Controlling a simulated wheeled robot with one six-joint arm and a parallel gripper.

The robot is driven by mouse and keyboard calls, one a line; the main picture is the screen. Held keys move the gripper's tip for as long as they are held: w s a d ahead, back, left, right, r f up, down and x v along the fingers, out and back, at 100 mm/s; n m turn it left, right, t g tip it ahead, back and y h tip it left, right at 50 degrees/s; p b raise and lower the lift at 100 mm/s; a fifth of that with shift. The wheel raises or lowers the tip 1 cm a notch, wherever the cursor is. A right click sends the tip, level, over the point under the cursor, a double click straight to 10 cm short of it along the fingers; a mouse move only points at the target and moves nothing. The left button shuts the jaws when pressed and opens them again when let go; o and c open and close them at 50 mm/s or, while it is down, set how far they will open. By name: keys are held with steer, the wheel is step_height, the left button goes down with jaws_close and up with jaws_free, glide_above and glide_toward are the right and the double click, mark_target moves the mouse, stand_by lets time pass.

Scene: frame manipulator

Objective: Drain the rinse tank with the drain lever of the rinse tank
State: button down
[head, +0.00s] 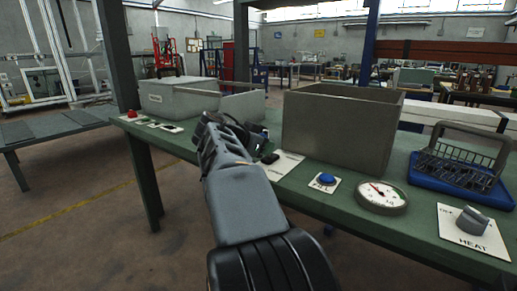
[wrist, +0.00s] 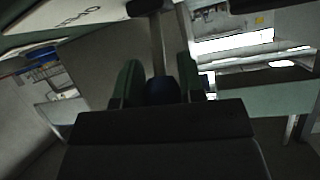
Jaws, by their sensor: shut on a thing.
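My gripper (wrist: 158,85) is shut on a lever (wrist: 158,45), which I take to be the drain lever. In the wrist view its grey rod runs between the two green-edged fingers, with a dark blue part low between them. In the head view my arm hides the lever and most of the gripper, at the bench between two grey tanks. One is the large open tank (head: 335,130) in the middle; the other is the tank (head: 175,100) at the left, with an unreadable label. I cannot tell which is the rinse tank, nor see any water inside.
On the green bench (head: 325,198) are a blue button (head: 326,179), a round gauge (head: 381,197) and a HEAT knob (head: 472,220). A wire basket (head: 460,165) sits in a blue tray (head: 440,186) at the right. A red button (head: 131,114) is at the left.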

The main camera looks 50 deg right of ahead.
steer(key=shift+s, duration=0.1)
steer(key=c, duration=0.8)
jaws_free()
steer(key=shift+a+r, duration=0.3)
steer(key=shift+a, duration=0.2)
steer(key=p+v, duration=0.3)
steer(key=v, duration=0.9)
steer(key=shift+a+r, duration=0.15)
steer(key=shift+a, duration=0.2)
